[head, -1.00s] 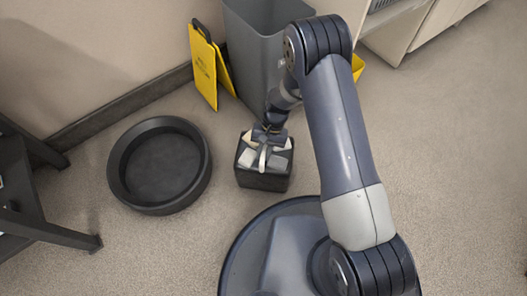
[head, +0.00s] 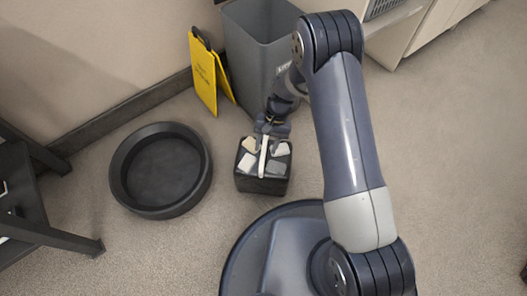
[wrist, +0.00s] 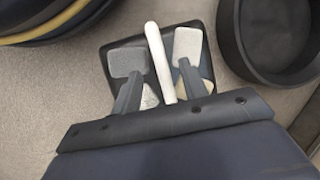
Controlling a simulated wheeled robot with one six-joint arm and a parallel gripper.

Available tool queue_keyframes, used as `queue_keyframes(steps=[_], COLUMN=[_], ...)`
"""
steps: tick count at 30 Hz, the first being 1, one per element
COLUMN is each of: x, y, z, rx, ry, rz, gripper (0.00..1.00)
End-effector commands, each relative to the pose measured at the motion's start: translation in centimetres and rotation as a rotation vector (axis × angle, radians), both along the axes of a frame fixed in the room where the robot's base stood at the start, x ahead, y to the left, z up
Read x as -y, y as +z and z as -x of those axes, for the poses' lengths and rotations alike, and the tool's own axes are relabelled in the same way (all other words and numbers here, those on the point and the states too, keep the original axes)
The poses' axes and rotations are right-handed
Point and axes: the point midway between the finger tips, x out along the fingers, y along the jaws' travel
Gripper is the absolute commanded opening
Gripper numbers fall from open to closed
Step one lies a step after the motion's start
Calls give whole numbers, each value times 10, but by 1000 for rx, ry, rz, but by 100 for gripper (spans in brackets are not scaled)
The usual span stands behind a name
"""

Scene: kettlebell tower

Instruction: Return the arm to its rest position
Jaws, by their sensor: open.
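My gripper (head: 267,130) is at the far edge of a small black box (head: 262,184), which stands on the carpet in front of my base. In the wrist view my gripper (wrist: 158,74) is open, one finger on each side of the white bar (wrist: 159,62) that runs across the box. The fingers show a gap to the bar and hold nothing. Several pale and grey blocks sit at the box's corners. In the head view my wrist hides part of the box's far edge. The height of the fingertips over the box is hard to tell.
A round black tub (head: 122,182) lies left of the box. A grey bin (head: 250,60) and a yellow folding sign (head: 203,72) stand behind, by the wall. A dark table frame (head: 55,237) is at left. Cabinets (head: 400,30) are at back right. Carpet at right is clear.

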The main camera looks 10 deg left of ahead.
Motion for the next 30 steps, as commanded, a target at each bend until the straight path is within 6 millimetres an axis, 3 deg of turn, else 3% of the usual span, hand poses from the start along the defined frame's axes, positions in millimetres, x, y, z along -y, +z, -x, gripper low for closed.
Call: queue_keyframes(steps=[1, 4, 12, 23, 30], x=[1, 4, 7, 7, 2], y=[14, 28, 43, 40, 9], z=[-5, -11, -18, -17, -5], rx=[2, 2, -1, -1, -2], ry=[-1, 0, -1, 1, 3], rz=[-1, 0, 0, 1, 3], gripper=[41, 41, 41, 41, 41])
